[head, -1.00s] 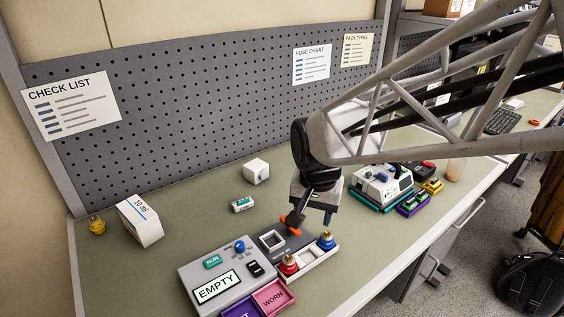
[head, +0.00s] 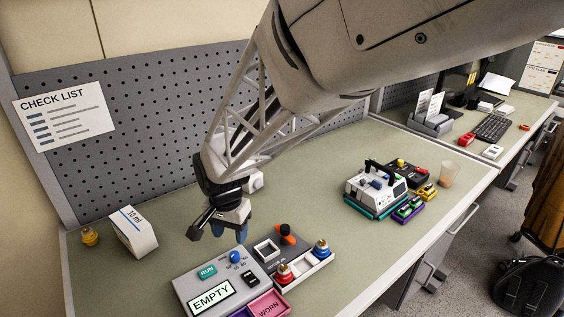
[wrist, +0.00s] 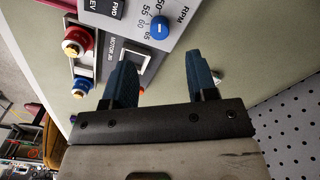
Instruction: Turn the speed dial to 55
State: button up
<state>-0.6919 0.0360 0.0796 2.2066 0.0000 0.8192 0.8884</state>
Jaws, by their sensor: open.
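The speed dial is a blue knob (head: 235,257) on the top of the grey pump unit (head: 183,289), beside the green RUN button (head: 207,272). In the wrist view the blue knob (wrist: 159,27) shows with "RPM" and the numbers 50, 55, 60 and 65 beside it; I cannot tell which number it points to. My gripper (head: 229,233) is just behind and above the dial in the head view. In the wrist view its two dark blue fingers (wrist: 162,72) are apart, with nothing between them, and the dial lies beyond their tips.
The pump display reads EMPTY (head: 211,296). A 10 ml box (head: 134,231) stands left.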

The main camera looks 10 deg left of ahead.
aim_at(234, 254)
jog(key=shift+f, duration=3.9)
jog(key=c, duration=0.9)
